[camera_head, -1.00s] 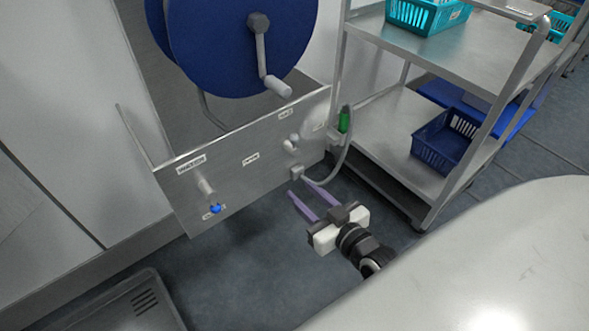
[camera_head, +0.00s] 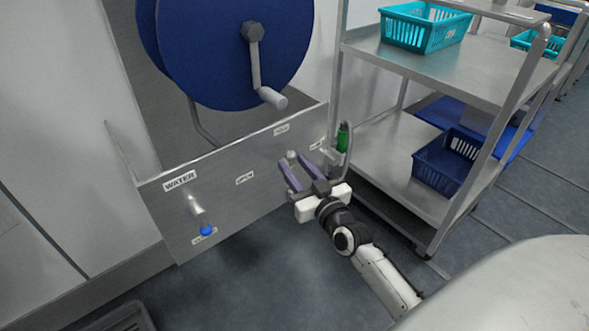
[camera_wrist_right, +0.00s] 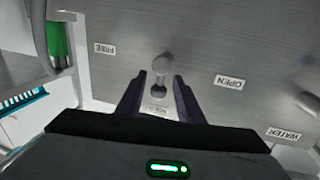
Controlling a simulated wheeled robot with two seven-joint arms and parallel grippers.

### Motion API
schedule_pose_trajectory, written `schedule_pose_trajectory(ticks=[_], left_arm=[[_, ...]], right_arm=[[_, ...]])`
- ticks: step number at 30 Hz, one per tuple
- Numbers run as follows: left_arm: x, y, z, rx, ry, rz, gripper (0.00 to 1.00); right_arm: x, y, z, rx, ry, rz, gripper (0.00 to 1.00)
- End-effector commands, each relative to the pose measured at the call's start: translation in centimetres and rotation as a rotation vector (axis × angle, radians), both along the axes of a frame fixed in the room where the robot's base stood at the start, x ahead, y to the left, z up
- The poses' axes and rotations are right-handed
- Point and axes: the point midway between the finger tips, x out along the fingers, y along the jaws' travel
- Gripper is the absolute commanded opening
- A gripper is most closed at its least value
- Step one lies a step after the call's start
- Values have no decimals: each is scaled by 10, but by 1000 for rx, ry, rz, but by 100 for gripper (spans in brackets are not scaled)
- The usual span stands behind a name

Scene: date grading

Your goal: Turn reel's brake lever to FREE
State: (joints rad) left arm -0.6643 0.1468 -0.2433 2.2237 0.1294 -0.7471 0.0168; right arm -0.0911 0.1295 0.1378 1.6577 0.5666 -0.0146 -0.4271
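The brake lever (camera_head: 291,155) is a small grey lever with a rounded knob on the steel panel below the reel. In the right wrist view the lever (camera_wrist_right: 161,66) stands between the fingertips of my right gripper (camera_wrist_right: 160,80), with a gap visible on both sides. In the head view my right gripper (camera_head: 294,164) is open, its purple fingers pointing at the panel around the lever. The FREE label (camera_wrist_right: 104,48) is left of the lever in the wrist view. Another label (camera_wrist_right: 157,110), too small to read, lies between the fingers. My left gripper is not in view.
The blue reel (camera_head: 225,60) with its crank handle (camera_head: 270,97) is above the panel (camera_head: 240,205). A green-handled item (camera_head: 342,138) hangs by the panel's right edge, near the shelf cart (camera_head: 400,150).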

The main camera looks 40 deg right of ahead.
Motion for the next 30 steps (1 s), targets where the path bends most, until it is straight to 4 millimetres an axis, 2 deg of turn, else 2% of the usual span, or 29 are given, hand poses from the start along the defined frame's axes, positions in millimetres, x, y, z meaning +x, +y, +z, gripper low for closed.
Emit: schedule_pose_trajectory(ticks=[9,11,15,16,30], left_arm=[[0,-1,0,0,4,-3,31],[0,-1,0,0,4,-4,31],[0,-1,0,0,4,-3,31],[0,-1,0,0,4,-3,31],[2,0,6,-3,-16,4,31]], right_arm=[[4,0,0,1,1,0,34],[4,0,0,1,1,0,25],[3,0,0,1,0,0,2],[3,0,0,1,0,0,0],[4,-2,4,29,-4,-2,0]])
